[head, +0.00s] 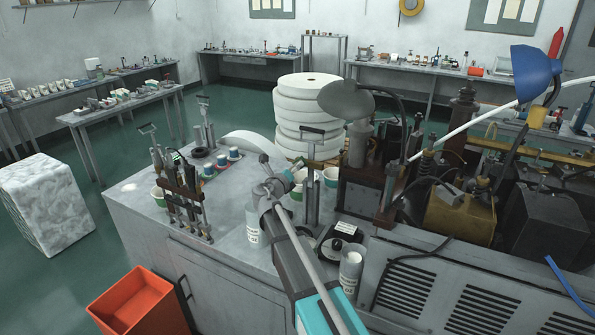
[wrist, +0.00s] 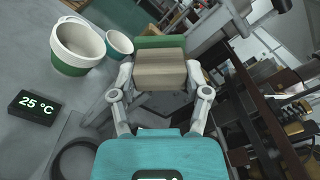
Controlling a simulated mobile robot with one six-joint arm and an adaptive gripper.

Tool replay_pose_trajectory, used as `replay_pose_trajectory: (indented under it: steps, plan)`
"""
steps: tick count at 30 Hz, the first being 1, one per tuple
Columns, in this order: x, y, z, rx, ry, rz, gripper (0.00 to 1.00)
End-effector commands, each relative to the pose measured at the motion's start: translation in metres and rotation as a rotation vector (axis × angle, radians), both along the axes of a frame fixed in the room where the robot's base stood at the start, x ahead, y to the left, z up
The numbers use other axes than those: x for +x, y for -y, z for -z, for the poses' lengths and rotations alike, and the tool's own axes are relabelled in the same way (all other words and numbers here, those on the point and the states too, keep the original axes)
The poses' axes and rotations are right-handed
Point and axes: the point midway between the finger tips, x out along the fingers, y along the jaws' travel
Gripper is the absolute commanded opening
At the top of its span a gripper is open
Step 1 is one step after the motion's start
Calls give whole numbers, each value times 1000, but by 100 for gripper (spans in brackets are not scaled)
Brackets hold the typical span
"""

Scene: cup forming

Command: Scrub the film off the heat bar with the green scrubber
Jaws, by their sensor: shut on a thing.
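The green scrubber (wrist: 159,42) shows in the wrist view as a pale brown block with a green layer on its far side. My gripper (wrist: 160,84) has its two grey fingers shut on the sides of the block. In the head view my gripper (head: 294,174) is above the grey bench, close beside a grey upright with a T-shaped handle. I cannot make out the scrubber clearly there. I cannot tell for sure which part is the heat bar, and no film can be made out. Contact between scrubber and metal is not clear.
Green-banded white cups (wrist: 78,47) and a black 25 °C display (wrist: 32,104) are left of the scrubber in the wrist view. The dark machine (head: 375,185) crowds the right side. A rack of tools (head: 182,195) stands on the bench at left. An orange bin (head: 135,300) is below.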

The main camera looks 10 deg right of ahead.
Motion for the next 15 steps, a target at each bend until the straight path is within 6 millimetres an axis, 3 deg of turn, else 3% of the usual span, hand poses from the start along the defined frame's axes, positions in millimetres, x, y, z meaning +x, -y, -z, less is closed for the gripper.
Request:
replay_pose_trajectory:
  steps: [15]
  plan:
    - [10, -9, 0, 0, 0, -1, 24]
